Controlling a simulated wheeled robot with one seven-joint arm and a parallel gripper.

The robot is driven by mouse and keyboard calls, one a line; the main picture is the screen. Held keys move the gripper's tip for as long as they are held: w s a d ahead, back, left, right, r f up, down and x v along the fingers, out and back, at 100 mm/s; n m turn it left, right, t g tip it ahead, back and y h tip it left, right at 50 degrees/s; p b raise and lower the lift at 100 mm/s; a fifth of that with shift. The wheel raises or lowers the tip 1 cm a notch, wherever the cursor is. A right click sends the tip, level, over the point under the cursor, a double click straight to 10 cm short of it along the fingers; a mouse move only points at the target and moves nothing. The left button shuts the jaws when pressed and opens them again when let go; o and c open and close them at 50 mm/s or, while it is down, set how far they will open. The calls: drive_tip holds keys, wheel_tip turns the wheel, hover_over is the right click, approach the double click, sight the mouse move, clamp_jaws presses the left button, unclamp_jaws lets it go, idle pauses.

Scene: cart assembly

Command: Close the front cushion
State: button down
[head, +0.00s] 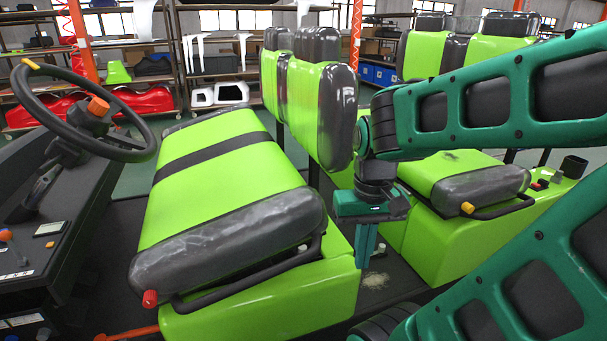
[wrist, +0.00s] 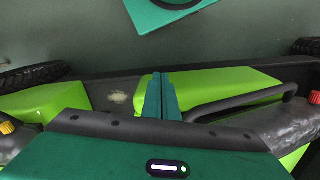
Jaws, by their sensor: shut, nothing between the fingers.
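The front cushion (head: 214,180), bright green with a black stripe and worn grey ends, lies roughly flat on the green front seat base (head: 265,305) behind the steering wheel. A black side bar (head: 255,277) and a red-tipped knob (head: 150,298) are at its near end. In the wrist view its grey end (wrist: 292,122) shows at the right edge. My gripper (head: 366,262) points down just right of the front seat base, apart from the cushion. In the wrist view my gripper (wrist: 161,97) has its teal fingers together and holds nothing.
The steering wheel (head: 80,110) and dashboard stand at left. Green backrests (head: 318,105) rise behind the front cushion. The rear seat cushion (head: 450,175), with a yellow-tipped bar, is right of my gripper. Shelves (head: 215,60) stand beyond. Space above the front cushion is clear.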

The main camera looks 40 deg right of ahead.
drive_tip(key=shift+w+a, duration=0.3)
drive_tip(key=shift+w, duration=0.05)
